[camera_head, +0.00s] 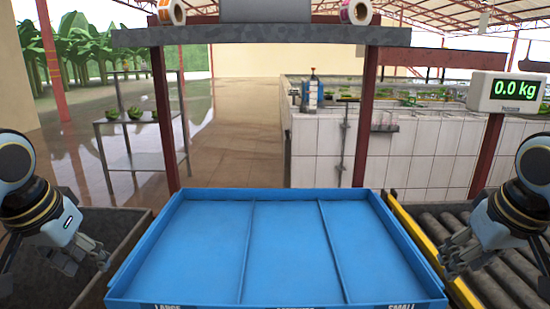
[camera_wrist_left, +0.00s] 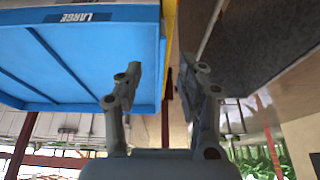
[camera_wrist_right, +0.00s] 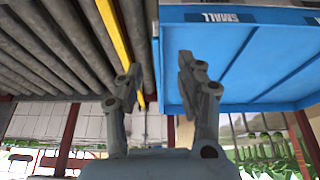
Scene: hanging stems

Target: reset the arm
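My left gripper (camera_head: 90,257) is at the left of the head view, over a dark grey bin and beside the blue tray. In the left wrist view my left gripper (camera_wrist_left: 157,80) has its two fingers apart with nothing between them. My right gripper (camera_head: 462,262) is at the right of the head view, over the roller conveyor. In the right wrist view my right gripper (camera_wrist_right: 160,82) has its fingers apart and is empty. Both arms hang at the sides, fingers angled down and inward.
An empty blue tray (camera_head: 285,240) with three compartments lies between the arms. A dark bin (camera_head: 125,228) is left, a yellow-edged roller conveyor (camera_head: 500,280) right. A scale display (camera_head: 508,92) reads 0.0 kg. A metal table (camera_head: 140,135) with green bananas and a tiled basin (camera_head: 400,160) stand behind.

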